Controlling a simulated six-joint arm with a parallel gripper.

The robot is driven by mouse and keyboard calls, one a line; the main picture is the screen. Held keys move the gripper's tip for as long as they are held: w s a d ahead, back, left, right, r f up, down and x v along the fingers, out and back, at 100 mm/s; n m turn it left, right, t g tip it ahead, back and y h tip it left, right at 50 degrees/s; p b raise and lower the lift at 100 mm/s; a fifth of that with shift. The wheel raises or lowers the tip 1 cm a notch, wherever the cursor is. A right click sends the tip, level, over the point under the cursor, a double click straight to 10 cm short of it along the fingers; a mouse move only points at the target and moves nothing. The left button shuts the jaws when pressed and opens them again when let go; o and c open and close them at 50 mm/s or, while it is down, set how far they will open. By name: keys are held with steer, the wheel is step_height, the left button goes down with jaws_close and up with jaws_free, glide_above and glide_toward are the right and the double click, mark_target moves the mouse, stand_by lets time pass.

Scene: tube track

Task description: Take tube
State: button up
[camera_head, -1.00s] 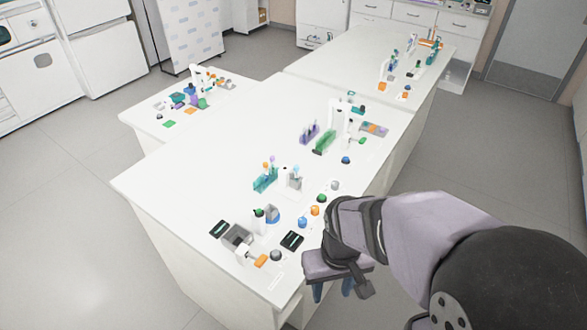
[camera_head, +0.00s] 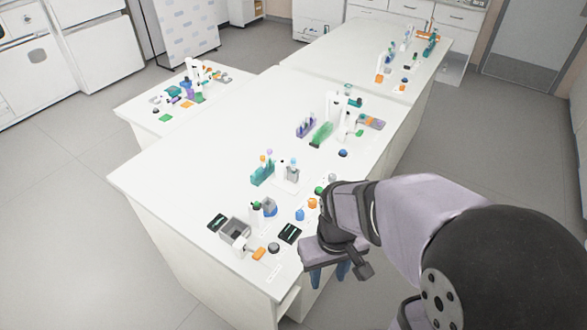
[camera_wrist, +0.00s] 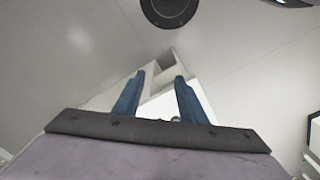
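My gripper (camera_head: 329,276) hangs beside the right front edge of the near bench, off the tabletop. In the wrist view its two blue fingers (camera_wrist: 160,76) are apart with nothing between them. Small tubes with coloured caps stand in a teal rack (camera_head: 262,174) in the middle of the near bench. A purple rack (camera_head: 306,126) and a green rack (camera_head: 320,134) stand farther back. A white-capped tube-like item (camera_head: 293,164) stands in a small holder near the teal rack. Which tube is meant cannot be told. No tube is clear in the wrist view.
The near bench (camera_head: 165,185) has free room on its left. A grey open box (camera_head: 235,229), black trays (camera_head: 290,233) and coloured knobs (camera_head: 312,203) crowd its front right. Other benches with small items stand behind. Open floor (camera_head: 60,210) lies to the left.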

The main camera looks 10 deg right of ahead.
steer(key=w+r+n, duration=0.2)
steer(key=w+n, duration=0.5)
steer(key=w, duration=0.4)
steer(key=n+t+b, duration=0.4)
steer(key=n, duration=2.2)
glide_toward(293, 160)
steer(key=f, duration=0.1)
steer(key=shift+h, duration=0.4)
steer(key=shift+a+p+x, duration=0.15)
steer(key=shift+p+x, duration=1)
steer(key=shift+x, duration=0.85)
steer(key=shift+a+p+x, duration=0.15)
steer(key=shift+p+x, duration=0.95)
steer(key=shift+x, duration=0.95)
steer(key=shift+w, duration=0.15)
steer(key=shift+r, duration=0.1)
steer(key=c, duration=0.9)
